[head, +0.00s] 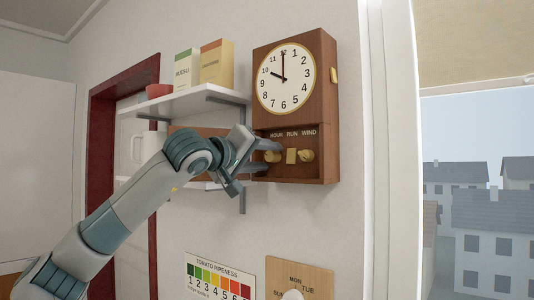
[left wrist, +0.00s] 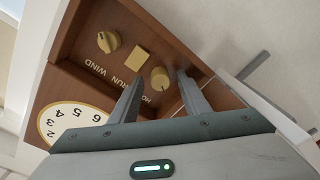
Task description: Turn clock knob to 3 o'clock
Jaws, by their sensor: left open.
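The wooden clock (head: 328,110) hangs on the wall. Under the labels HOUR, RUN and WIND sit the round brass hour knob (head: 273,156), a square brass run piece (head: 292,156) and the wind knob (head: 306,155). My left gripper (head: 268,157) is open at the hour knob, with one finger above it and one below. In the left wrist view, the hour knob (left wrist: 160,78) shows between the fingertips (left wrist: 159,74); contact cannot be told. My right gripper is not in view.
Left of the clock, a shelf (head: 190,101) holds two boxes (head: 217,65) and a red bowl (head: 159,90). A white jug (head: 150,147) stands on a lower shelf behind my arm. A ripeness chart (head: 220,279) and a wooden day board (head: 300,277) hang below. A window is at right.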

